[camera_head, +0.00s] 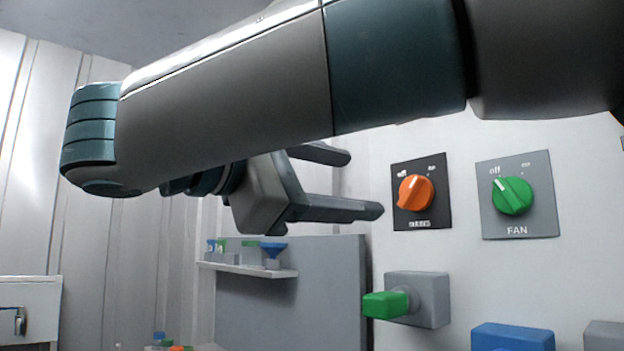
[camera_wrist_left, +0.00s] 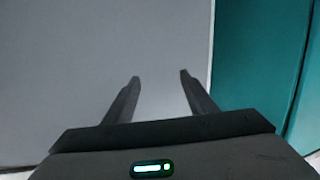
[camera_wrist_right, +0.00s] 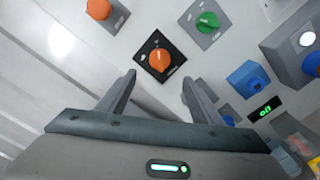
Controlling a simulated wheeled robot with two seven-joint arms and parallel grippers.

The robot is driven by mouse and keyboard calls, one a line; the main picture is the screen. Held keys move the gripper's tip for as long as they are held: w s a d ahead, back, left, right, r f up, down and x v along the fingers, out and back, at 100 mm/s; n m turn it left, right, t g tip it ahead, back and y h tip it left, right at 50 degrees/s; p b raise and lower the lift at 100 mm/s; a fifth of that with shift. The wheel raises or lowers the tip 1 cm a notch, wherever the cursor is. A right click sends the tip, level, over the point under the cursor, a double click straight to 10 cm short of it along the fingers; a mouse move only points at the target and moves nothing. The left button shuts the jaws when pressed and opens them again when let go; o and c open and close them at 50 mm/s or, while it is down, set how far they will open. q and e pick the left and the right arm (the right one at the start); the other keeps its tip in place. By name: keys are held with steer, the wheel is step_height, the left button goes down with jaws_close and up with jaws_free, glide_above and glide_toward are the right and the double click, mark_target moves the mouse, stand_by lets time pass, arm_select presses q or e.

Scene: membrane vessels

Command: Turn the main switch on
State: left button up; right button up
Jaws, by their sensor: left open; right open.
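An orange rotary knob (camera_head: 416,192) on a black plate (camera_head: 436,166) is on the white wall panel; its label is too blurred to read, so I cannot tell whether it is the main switch. My right gripper (camera_head: 365,183) is open and empty, just left of this plate and apart from it. In the right wrist view the same orange knob (camera_wrist_right: 159,60) appears just beyond the gap between the open fingertips. My left gripper (camera_wrist_left: 160,76) is open and empty before a plain grey surface; it is not in the head view.
A green knob (camera_head: 512,196) labelled FAN is right of the black plate. Below are a green-handled grey box (camera_head: 432,298) and a blue box (camera_head: 512,337). Another orange knob (camera_wrist_right: 98,9) shows in the right wrist view. A shelf (camera_head: 250,268) holds small containers.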

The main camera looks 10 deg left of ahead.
steer(key=v, duration=0.5)
steer(key=shift+s, duration=0.1)
steer(key=shift+a, duration=0.1)
stand_by(0.5)
